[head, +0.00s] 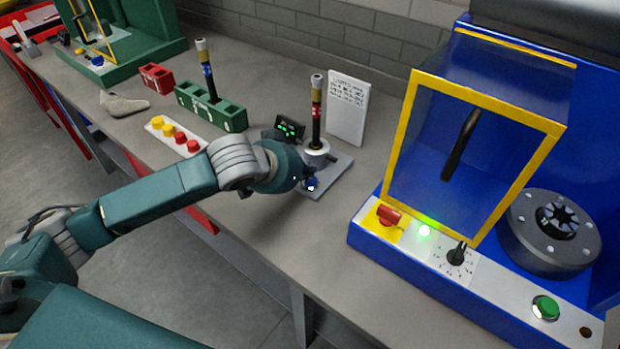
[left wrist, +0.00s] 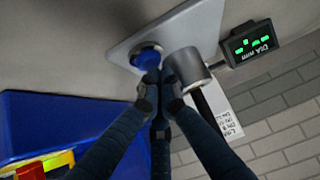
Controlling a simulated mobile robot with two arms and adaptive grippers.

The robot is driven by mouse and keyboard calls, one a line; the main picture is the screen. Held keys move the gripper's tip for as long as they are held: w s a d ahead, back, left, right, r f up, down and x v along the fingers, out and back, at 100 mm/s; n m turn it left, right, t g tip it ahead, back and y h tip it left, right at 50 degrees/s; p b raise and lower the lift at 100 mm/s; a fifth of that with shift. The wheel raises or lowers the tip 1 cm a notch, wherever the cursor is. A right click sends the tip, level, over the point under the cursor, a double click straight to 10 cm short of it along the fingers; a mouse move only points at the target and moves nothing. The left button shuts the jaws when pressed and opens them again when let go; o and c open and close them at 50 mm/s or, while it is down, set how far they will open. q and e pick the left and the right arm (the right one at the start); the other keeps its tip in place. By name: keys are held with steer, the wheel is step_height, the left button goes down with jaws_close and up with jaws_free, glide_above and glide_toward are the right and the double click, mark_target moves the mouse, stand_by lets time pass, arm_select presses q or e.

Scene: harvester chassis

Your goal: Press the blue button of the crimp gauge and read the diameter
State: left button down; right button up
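The crimp gauge stands on a grey base plate (head: 340,172) with a round collar (head: 317,152), and a black hose with coloured bands (head: 317,108) rises from it. Its small black display (head: 290,129) is lit green. In the left wrist view the display (left wrist: 252,43) reads "DIA mm" with dash-like green marks and no clear digits. The blue button (head: 312,184) is on the plate's near corner; it also shows in the left wrist view (left wrist: 146,56). My left gripper (left wrist: 158,78) has its fingertips together, empty, right at the button's edge. I cannot tell whether they touch it. My right gripper is not in view.
A blue crimping machine (head: 380,250) with a yellow-framed guard stands at right. A white text card (head: 347,107) is behind the gauge. A green block (head: 211,107) holding another hose, a red block (head: 156,76) and a strip of coloured caps (head: 174,135) lie left.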

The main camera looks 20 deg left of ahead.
arm_select(q)
steer(key=shift+f, duration=0.5)
stand_by(0.4)
steer(key=shift+r+p, duration=0.9)
steer(key=shift+p, duration=0.2)
steer(key=shift+r, duration=0.1)
step_height(320, 180, up, 5)
steer(key=p, duration=0.6)
